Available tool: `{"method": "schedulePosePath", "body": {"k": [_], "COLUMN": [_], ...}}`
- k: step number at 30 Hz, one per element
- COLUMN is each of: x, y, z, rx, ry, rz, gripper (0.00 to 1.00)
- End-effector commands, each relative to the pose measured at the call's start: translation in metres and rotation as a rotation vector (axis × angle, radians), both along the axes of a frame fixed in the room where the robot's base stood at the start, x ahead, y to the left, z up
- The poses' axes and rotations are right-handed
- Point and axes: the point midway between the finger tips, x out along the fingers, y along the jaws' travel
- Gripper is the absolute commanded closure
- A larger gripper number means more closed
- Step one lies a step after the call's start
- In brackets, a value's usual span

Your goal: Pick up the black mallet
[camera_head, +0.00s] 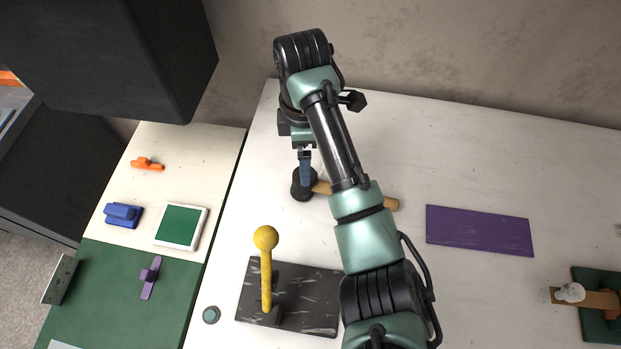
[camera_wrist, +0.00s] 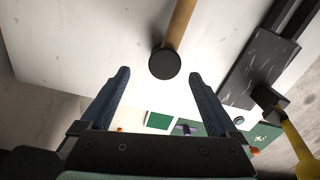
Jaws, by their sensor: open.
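The black mallet (camera_head: 302,187) lies on the white table, with a black round head at the left and a wooden handle (camera_head: 391,203) running right behind my arm. In the wrist view the mallet's head (camera_wrist: 165,64) shows as a black disc with the tan handle rising from it to the top edge. My gripper (camera_head: 305,180) is over the head in the head view, partly covering it. In the wrist view my gripper (camera_wrist: 158,75) has its two blue fingers spread wide, with the head between and beyond the tips. I cannot tell whether the fingers touch it.
A black board (camera_head: 325,301) with an upright yellow-knobbed lever (camera_head: 266,238) stands in front of the mallet. A purple mat (camera_head: 480,230) lies at the right. A left table holds a green-and-white tray (camera_head: 181,227) and blue block (camera_head: 123,215). A dark box (camera_head: 130,60) hangs upper left.

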Motion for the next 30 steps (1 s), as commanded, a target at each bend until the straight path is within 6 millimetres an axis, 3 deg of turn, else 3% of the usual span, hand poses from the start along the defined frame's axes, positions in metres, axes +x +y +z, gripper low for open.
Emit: {"method": "schedulePosePath", "body": {"k": [3, 11, 19, 28, 30], "x": [-0.001, -0.004, -0.008, -0.008, -0.008], "y": [0.000, -0.001, -0.001, -0.001, -0.001], "z": [-0.016, -0.036, -0.074, -0.079, -0.079], "rx": [-0.001, -0.001, -0.002, -0.001, -0.001], "ry": [0.002, 0.003, 0.001, -0.002, -0.002], "rz": [-0.001, 0.000, 0.000, 0.001, 0.001], "gripper": [0.05, 0.05, 0.05, 0.05, 0.17]}}
